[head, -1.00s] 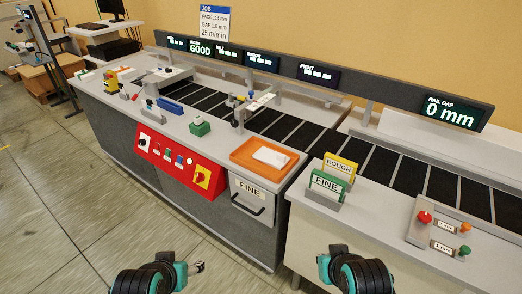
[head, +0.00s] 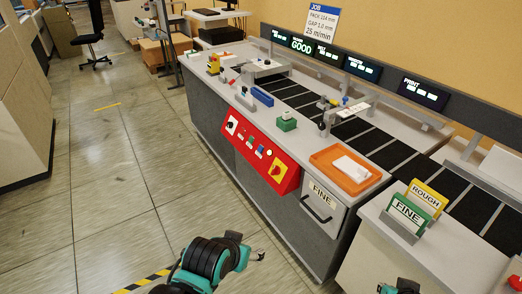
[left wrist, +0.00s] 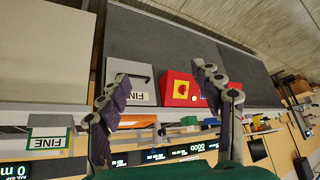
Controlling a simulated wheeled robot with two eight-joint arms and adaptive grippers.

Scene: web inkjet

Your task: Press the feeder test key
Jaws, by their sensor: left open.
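The red control panel (head: 262,152) is on the front of the grey machine. The button labels are too small to read, so I cannot tell which is the feeder test key. The panel also shows in the left wrist view (left wrist: 178,88), upside down between the fingers. My left gripper (head: 258,256) is in front of the machine, low and apart from the panel; in the left wrist view its fingers (left wrist: 160,76) are spread and empty. Only a bit of my right arm shows at the bottom edge.
A drawer (head: 322,207) marked FINE is right of the panel. The floor (head: 120,190) on the left is clear.

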